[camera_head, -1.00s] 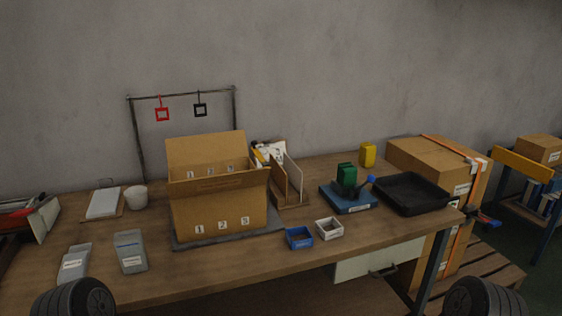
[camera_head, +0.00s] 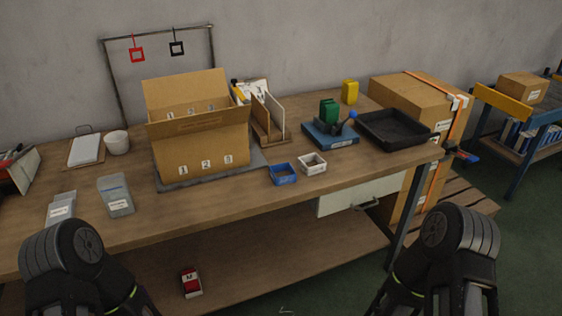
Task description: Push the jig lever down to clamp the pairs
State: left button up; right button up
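The jig (camera_head: 331,134) is a blue base on the right half of the workbench. Dark green pieces (camera_head: 329,111) stand upright on it. Its lever (camera_head: 346,124) is a dark arm with a blue knob (camera_head: 353,114), raised toward the right. The sock pairs cannot be told apart clearly; the green pieces may be them. My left arm shows at the lower left and my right arm at the lower right, both in front of the bench and far from the jig. The fingers of both grippers are not visible.
A black tray (camera_head: 394,131) lies right of the jig. A yellow block (camera_head: 350,92) is behind. A numbered cardboard box (camera_head: 203,150) stands at the left. A red box (camera_head: 191,282) is on the lower shelf.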

aim_at(352, 114)
jog(key=i+l+u, duration=0.1)
jog(key=u, duration=0.3)
jog(key=l+u, duration=0.5)
jog(key=u, duration=0.35)
jog(key=l+u, duration=0.15)
jog(key=l, duration=0.3)
jog(key=l+u, duration=0.1)
jog(key=l, duration=0.3)
jog(key=k+l+u, duration=0.15)
jog(key=l, duration=0.25)
jog(key=l+u, duration=0.15)
jog(key=l, duration=0.3)
jog(key=k+l+u, duration=0.15)
jog(key=l, duration=0.25)
jog(key=k+l+u, duration=0.1)
jog(key=l, duration=0.3)
jog(key=k+l, duration=0.15)
jog(key=l, duration=0.2)
jog(key=k+l, duration=0.1)
jog(key=l, duration=0.3)
jog(key=k+l, duration=0.15)
jog(key=l, duration=0.2)
jog(key=k+l, duration=0.15)
jog(key=l, duration=0.2)
jog(key=k+l, duration=0.1)
jog(key=l, duration=0.25)
jog(key=k+l, duration=0.15)
jog(key=l, duration=0.25)
jog(key=k+l+u, duration=0.1)
jog(key=l, duration=0.25)
